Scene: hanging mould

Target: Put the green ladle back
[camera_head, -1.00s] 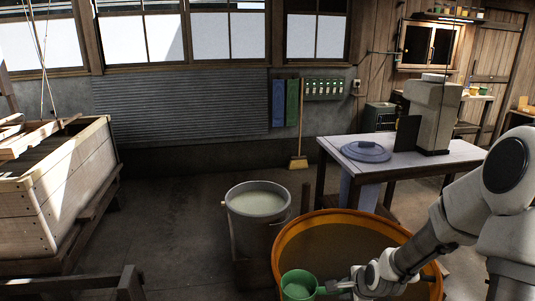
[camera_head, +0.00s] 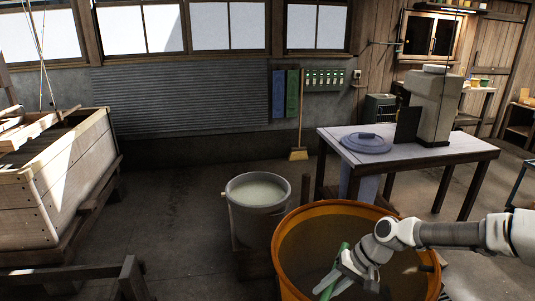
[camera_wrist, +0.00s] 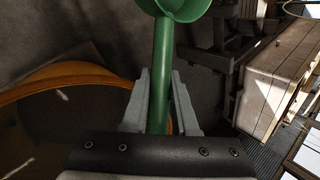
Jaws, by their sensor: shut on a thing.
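The green ladle (camera_head: 328,284) is held by its handle in my gripper (camera_head: 350,272), over the front left part of the orange tub (camera_head: 290,232). In the wrist view my gripper (camera_wrist: 160,100) is shut on the green handle (camera_wrist: 162,62), which runs between the two fingers. The ladle's bowl (camera_wrist: 175,8) is cut off by the top of the wrist view. In the head view the bowl is largely out of sight, and only part of the handle shows.
A grey bucket of pale liquid (camera_head: 240,215) stands left of the tub. A table (camera_head: 450,154) with a blue lid (camera_head: 366,143) and a grey machine (camera_head: 432,105) is behind it. A wooden vat (camera_head: 50,205) stands at left. A broom (camera_head: 299,153) leans on the wall.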

